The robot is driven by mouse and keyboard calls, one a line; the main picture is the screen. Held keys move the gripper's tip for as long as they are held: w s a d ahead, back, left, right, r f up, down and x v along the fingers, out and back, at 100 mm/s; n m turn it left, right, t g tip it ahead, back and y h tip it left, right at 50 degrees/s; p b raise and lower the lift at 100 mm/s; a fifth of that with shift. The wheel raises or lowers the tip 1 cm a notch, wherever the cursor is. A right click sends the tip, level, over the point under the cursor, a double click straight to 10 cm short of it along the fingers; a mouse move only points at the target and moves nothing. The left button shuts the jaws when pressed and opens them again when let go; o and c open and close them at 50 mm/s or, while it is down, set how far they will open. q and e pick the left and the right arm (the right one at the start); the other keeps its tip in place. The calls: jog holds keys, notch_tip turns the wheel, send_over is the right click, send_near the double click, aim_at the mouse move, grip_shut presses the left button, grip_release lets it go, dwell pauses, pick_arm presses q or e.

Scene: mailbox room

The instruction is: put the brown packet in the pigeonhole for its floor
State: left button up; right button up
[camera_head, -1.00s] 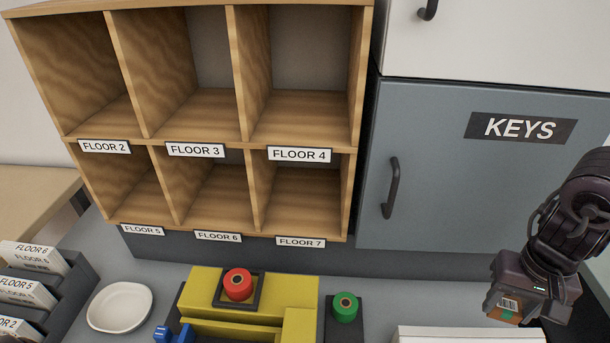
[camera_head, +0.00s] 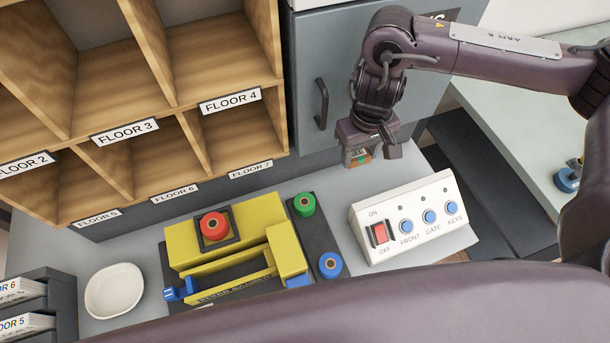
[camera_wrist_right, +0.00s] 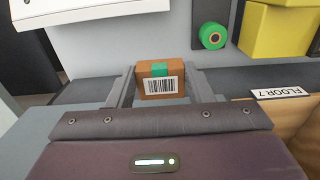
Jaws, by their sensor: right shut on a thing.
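My right gripper (camera_head: 370,158) is shut on the brown packet (camera_head: 360,157), in front of the grey cabinet and right of the shelf. In the right wrist view the packet (camera_wrist_right: 158,80) sits between the fingers, with a green patch and a barcode; I can read no floor on it. The wooden pigeonhole shelf (camera_head: 168,104) has an upper row labelled FLOOR 2, 3 and 4 and a lower row labelled FLOOR 5, 6 and 7. The FLOOR 7 label (camera_wrist_right: 280,92) also shows in the right wrist view. The pigeonholes I can see into look empty. My left gripper is out of view.
On the counter are a yellow device (camera_head: 225,235) with a red button, a green button (camera_head: 304,204), a blue button (camera_head: 330,265), a white switch panel (camera_head: 405,222) and a white dish (camera_head: 114,290). The grey cabinet's handle (camera_head: 321,104) is left of my gripper.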

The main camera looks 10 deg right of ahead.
jog(key=shift+f, duration=0.35)
jog(key=b, duration=0.6)
send_over(346, 203)
notch_tip(346, 203, down, 15)
jog(key=shift+r, duration=0.1)
pick_arm(q)
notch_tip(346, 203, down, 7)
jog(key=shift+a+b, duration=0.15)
jog(key=shift+b, duration=0.2)
pick_arm(e)
jog(key=shift+f, duration=2.3)
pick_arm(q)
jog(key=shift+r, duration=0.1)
pick_arm(e)
jog(key=shift+f, duration=0.15)
jog(key=o, duration=1.1)
jog(key=shift+c, duration=0.2)
